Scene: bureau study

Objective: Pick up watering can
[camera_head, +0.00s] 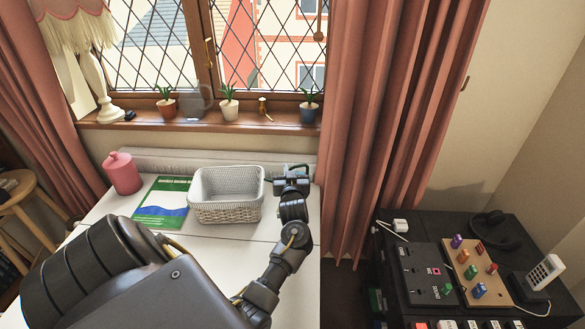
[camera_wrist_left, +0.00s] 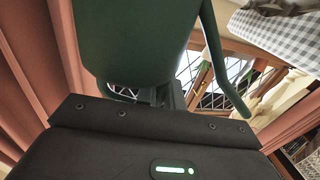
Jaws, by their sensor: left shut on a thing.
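The watering can (camera_wrist_left: 140,40) is dark green and fills the upper middle of the left wrist view, with a thin curved green part (camera_wrist_left: 228,75) beside it. My left gripper (camera_head: 292,176) is shut on the can, above the back right of the white desk, just right of the basket. In the left wrist view the jaws (camera_wrist_left: 168,97) meet the can's near side. In the head view the can is mostly hidden behind the gripper, so its tilt and any gap to the desk are unclear. My right gripper is not in view.
A white wicker basket (camera_head: 227,207) stands close left of the gripper. A green and blue booklet (camera_head: 163,215) and a pink jar (camera_head: 122,173) lie farther left. Potted plants line the sill (camera_head: 190,124) behind. A curtain (camera_head: 375,110) hangs close on the right.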

